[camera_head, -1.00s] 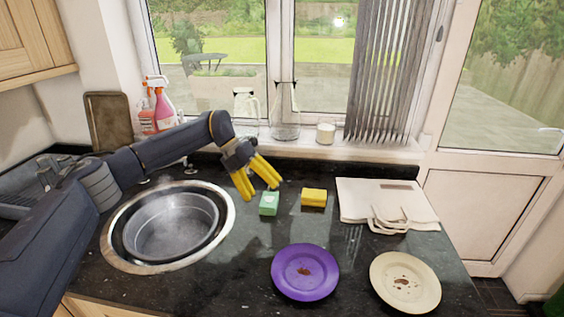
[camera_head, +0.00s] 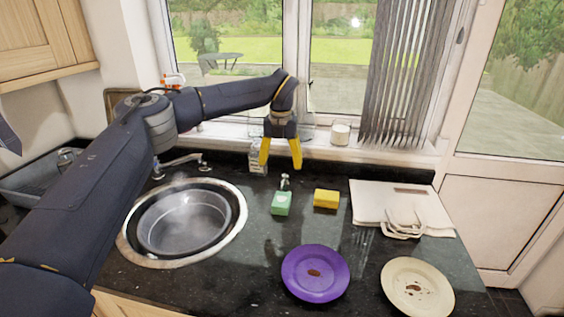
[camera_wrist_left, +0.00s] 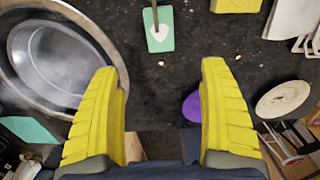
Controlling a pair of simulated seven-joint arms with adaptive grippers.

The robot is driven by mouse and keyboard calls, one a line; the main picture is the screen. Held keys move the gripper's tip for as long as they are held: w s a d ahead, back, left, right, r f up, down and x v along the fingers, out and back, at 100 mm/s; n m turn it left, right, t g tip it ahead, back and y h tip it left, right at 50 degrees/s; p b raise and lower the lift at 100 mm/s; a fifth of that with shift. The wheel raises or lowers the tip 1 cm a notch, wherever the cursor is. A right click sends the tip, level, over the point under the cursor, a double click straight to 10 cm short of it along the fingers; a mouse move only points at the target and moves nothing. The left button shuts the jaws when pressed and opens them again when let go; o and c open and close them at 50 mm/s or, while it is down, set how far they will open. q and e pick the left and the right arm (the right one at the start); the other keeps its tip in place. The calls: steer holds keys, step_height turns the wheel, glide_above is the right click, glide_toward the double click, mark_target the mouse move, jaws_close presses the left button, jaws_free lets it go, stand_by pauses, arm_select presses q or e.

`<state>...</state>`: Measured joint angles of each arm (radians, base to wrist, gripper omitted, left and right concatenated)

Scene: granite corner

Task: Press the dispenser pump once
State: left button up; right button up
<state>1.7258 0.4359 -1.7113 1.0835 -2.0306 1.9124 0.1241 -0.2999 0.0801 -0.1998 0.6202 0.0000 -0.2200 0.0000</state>
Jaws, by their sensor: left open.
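The green soap dispenser (camera_head: 281,204) stands upright on the dark counter, with its small pump head (camera_head: 285,180) on top. It also shows in the left wrist view (camera_wrist_left: 159,37) at the top middle, seen from above. My left gripper (camera_head: 280,158) has yellow fingers that point down. In the head view they appear just above the pump head, apart from it. In the left wrist view (camera_wrist_left: 160,75) the fingers are wide apart with nothing between them, and the dispenser lies beyond their tips. My right gripper is not in view.
A yellow sponge (camera_head: 326,199) lies right of the dispenser. The round sink (camera_head: 127,235) is to the left. A purple plate (camera_head: 333,285) and a cream plate (camera_head: 440,292) lie in front, dirty. A candle jar (camera_head: 340,134) stands on the windowsill.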

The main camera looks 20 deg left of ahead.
mark_target(281, 202)
arm_select(q)
steer(key=shift+f, duration=0.1)
step_height(281, 202, down, 17)
steer(key=shift+f, duration=0.1)
stand_by(0.7)
steer(key=shift+c, duration=0.5)
steer(key=c, duration=1.1)
